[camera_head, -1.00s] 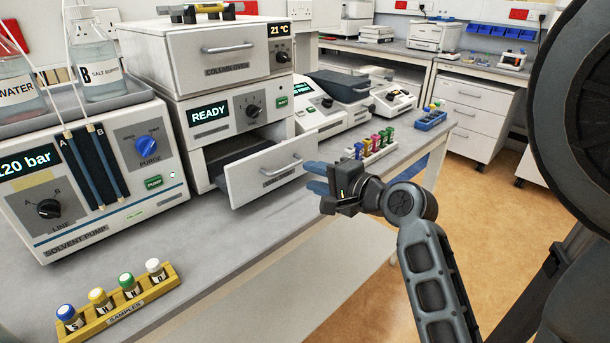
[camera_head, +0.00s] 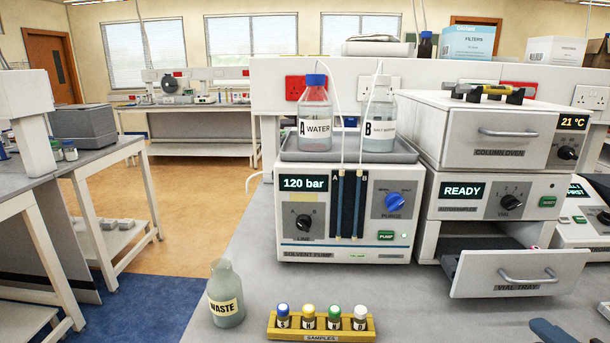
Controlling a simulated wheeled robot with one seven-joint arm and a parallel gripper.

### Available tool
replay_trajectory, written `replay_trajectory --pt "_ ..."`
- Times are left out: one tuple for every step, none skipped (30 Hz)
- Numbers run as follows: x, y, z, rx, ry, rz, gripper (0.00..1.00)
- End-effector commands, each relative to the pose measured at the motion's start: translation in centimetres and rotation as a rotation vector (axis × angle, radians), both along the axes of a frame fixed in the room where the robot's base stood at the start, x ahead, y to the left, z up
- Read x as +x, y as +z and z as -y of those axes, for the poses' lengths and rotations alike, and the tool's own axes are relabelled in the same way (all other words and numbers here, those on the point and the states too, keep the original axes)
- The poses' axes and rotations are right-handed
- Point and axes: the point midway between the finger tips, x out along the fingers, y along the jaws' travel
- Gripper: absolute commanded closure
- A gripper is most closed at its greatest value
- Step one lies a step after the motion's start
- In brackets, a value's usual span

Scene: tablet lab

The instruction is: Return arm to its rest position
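My gripper (camera_head: 550,331) shows only in part at the lower right edge, in front of the vial tray drawer. Its blue fingertips are in view and look apart, with nothing seen between them. The rest of the gripper and my arm are out of frame. The vial tray drawer (camera_head: 515,287) of the autosampler (camera_head: 490,197) is pulled out.
The solvent pump (camera_head: 345,215) carries the water bottle (camera_head: 314,118) and a second bottle (camera_head: 380,122). The column oven (camera_head: 490,135) sits on the autosampler. A waste bottle (camera_head: 226,296) and a yellow sample rack (camera_head: 321,329) with several vials stand on the bench (camera_head: 262,262).

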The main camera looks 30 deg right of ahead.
Motion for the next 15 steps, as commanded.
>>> replay_trajectory --pt "0.0 -1.4 -2.5 -0.044 0.041 -0.054 0.64" --pt "0.0 -1.9 -3.7 -0.082 0.062 -0.085 0.64" --pt "-0.2 -2.6 -5.3 -0.134 0.092 -0.124 0.64" --pt "-0.4 -3.0 -6.5 -0.175 0.116 -0.153 0.64" --pt "-0.6 -3.4 -7.6 -0.217 0.141 -0.180 0.64" --pt "-1.0 -3.8 -9.2 -0.275 0.177 -0.215 0.64" --pt "-1.4 -4.1 -10.3 -0.320 0.204 -0.239 0.64" --pt "-1.8 -4.3 -11.4 -0.366 0.233 -0.262 0.64" --pt "-2.3 -4.5 -12.9 -0.429 0.274 -0.291 0.64" --pt "-2.8 -4.6 -14.0 -0.476 0.305 -0.310 0.64" --pt "-3.3 -4.7 -15.1 -0.526 0.336 -0.328 0.64" --pt "-4.1 -4.7 -16.5 -0.593 0.380 -0.349 0.64" --pt "-4.7 -4.6 -17.5 -0.645 0.414 -0.363 0.64" --pt "-5.3 -4.5 -18.5 -0.697 0.448 -0.375 0.64" --pt "-6.1 -4.3 -19.7 -0.768 0.494 -0.387 0.64"
